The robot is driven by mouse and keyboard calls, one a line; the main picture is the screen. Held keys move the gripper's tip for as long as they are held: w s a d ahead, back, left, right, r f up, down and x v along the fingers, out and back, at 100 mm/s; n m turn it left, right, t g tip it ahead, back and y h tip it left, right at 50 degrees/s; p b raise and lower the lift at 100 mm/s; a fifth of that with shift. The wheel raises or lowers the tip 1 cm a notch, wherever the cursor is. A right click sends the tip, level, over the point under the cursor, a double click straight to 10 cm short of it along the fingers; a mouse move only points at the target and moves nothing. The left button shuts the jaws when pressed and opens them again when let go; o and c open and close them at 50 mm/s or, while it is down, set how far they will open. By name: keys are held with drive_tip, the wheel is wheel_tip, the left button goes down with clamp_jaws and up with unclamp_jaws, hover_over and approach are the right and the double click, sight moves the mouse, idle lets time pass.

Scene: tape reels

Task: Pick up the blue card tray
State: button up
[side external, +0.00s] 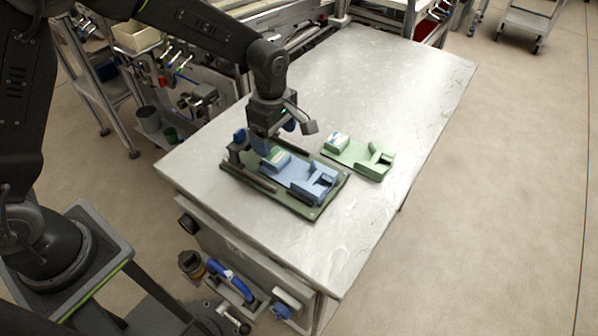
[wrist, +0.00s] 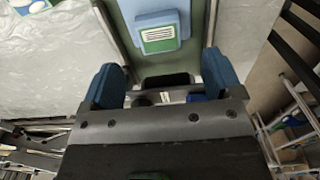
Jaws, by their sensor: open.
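The blue card tray (side external: 302,178) lies in a dark green fixture (side external: 309,211) with side rails on the metal table. My gripper (side external: 272,138) points down over the fixture's far-left end, behind the tray's labelled end. The exact height of the fingertips above the fixture is hard to tell.
A green tray (side external: 358,157) of similar shape lies on the table to the right of the fixture. Blue and dark clamp parts (side external: 238,142) stand at the fixture's left end, close to my gripper. The table's (side external: 400,80) far part is clear.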

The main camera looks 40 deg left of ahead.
sight(277, 156)
drive_tip(key=shift+f, duration=3.35)
drive_tip(key=shift+c, duration=0.5)
drive_tip(key=c, duration=1)
